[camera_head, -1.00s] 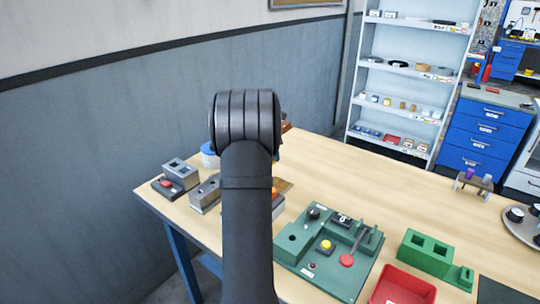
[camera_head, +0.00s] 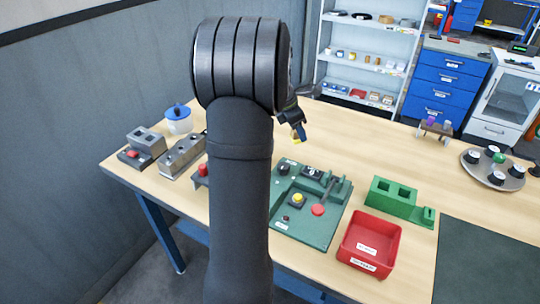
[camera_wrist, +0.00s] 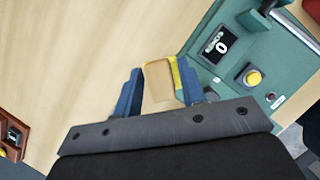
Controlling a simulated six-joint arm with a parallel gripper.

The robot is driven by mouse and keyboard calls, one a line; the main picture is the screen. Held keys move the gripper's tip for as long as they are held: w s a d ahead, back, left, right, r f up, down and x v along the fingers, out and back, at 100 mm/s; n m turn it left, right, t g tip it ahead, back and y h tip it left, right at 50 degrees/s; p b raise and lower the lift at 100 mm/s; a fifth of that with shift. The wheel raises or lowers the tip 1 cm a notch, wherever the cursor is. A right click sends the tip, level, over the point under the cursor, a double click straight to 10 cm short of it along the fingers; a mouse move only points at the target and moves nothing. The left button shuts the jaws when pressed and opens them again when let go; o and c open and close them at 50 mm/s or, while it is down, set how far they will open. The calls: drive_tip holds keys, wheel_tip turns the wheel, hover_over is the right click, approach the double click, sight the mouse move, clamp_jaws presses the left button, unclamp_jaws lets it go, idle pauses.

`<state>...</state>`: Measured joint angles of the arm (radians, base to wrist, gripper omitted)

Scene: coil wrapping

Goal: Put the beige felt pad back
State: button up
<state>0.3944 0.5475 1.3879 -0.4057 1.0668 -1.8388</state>
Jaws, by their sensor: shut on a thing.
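My gripper (camera_wrist: 160,88) is shut on a small beige block-like thing, which I take to be the beige felt pad (camera_wrist: 157,80). Its pale face shows between the two blue fingers in the wrist view, with a yellow strip along its right side. In the head view my gripper (camera_head: 299,134) hangs right of my arm, above the table behind the green fixture plate (camera_head: 318,232). The held thing is tiny there and mostly hidden, with only a yellow bit clear. In the wrist view the green plate (camera_wrist: 226,72) lies right of the gripper, with bare wood to the left.
A red bin (camera_head: 369,243) and a green block with square openings (camera_head: 391,197) stand right of the plate. A round tray (camera_head: 511,178) holds several small things. Grey metal blocks (camera_head: 182,156) and a blue-lidded pot (camera_head: 179,121) stand at left. Bare table lies behind the plate.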

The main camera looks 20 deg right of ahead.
drive_tip(key=shift+s+d+m, duration=0.2)
drive_tip(key=shift+s+m, duration=0.1)
drive_tip(key=shift+s, duration=0.15)
drive_tip(key=w+a+f, duration=0.2)
drive_tip(key=w, duration=0.1)
drive_tip(key=w+a+f, duration=0.4)
drive_tip(key=w+a, duration=0.1)
drive_tip(key=shift+w+f, duration=0.3)
drive_tip(key=shift+f, duration=2.15)
drive_tip(key=shift+f, duration=0.2)
drive_tip(key=o, duration=0.9)
drive_tip(key=shift+o, duration=0.2)
drive_tip(key=shift+r, duration=0.1)
